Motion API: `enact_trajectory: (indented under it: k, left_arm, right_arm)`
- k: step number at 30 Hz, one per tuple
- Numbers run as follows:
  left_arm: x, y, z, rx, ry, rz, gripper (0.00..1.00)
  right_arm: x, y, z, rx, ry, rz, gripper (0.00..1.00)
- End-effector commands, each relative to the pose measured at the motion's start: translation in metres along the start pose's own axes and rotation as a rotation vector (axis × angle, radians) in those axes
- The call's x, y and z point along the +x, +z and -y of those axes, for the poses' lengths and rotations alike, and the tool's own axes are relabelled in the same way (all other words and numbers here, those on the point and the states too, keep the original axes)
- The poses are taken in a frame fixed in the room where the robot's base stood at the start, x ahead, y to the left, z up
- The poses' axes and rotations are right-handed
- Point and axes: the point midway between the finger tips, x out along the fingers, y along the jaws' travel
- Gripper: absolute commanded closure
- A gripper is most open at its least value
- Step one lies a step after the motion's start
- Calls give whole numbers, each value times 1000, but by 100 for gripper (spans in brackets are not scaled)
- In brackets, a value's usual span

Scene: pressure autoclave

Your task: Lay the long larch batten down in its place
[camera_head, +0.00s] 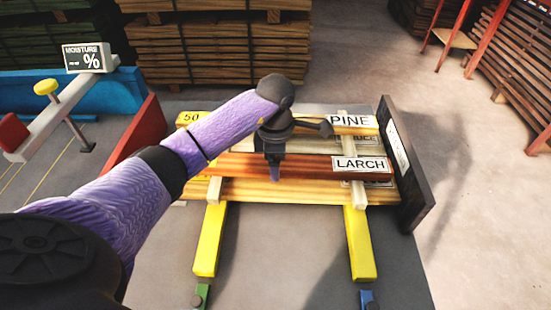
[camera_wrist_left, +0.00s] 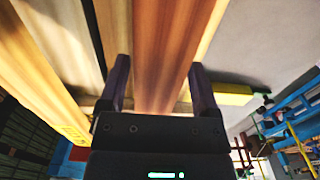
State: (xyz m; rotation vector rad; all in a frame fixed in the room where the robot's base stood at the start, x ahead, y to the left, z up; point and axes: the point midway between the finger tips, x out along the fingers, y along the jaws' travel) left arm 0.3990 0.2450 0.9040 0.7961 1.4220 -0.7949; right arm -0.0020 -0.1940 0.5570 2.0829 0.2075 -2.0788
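The larch batten (camera_head: 310,169) is a long reddish-brown board with a white LARCH label near its right end. It lies crosswise over the stack, between a pale batten behind and a yellow batten (camera_head: 290,190) in front. My left gripper (camera_head: 275,170) points down at it, left of the label. My right gripper is not in view.
The PINE batten (camera_head: 352,121) lies at the back of the stack. A dark end board (camera_head: 405,165) stands at the right. Two yellow bars (camera_head: 208,245) reach forward. A red panel (camera_head: 137,135) and a moisture sign (camera_head: 87,58) are at the left. Lumber piles stand behind.

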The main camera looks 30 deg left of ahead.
Motion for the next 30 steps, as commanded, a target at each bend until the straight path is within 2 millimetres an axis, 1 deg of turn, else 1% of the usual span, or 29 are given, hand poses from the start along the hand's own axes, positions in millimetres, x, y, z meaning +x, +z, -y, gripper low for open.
enact_trajectory:
  k: [1, 2, 8, 10, 11, 12, 14, 15, 18, 21, 25, 27, 30]
  left_arm:
    - [0, 0, 0, 0, 0, 0, 7]
    - [0, 0, 0, 0, 0, 0, 0]
    - [0, 0, 0, 0, 0, 0, 0]
    - [-5, 0, 0, 1, 1, 2, 0]
    - [-10, 1, 0, 1, 2, 3, 0]
    - [-20, 1, 0, 1, 2, 4, 0]
    - [-34, 0, -1, 1, 6, 3, 0]
    - [-47, 0, -1, 0, 8, 2, 0]
    - [-78, 0, -1, 0, 8, 3, 0]
    - [-104, 0, -1, 0, 6, 3, 0]
    - [-126, 0, -1, 0, 3, 2, 0]
    - [-131, 0, 0, 0, 2, 2, 0]
    - [-133, 0, 0, 0, 0, 1, 0]
  right_arm:
    - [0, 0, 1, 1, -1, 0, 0]
    - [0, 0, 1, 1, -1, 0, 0]
    - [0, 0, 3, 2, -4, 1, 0]
    - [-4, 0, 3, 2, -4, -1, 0]
    - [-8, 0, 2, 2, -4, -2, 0]
    - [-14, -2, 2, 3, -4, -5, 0]
    - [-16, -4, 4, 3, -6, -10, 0]
    - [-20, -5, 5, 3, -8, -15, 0]
    - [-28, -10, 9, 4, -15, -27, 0]
    - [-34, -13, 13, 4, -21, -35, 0]
    - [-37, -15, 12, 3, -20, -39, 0]
    - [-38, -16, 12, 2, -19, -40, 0]
    - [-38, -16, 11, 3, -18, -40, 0]
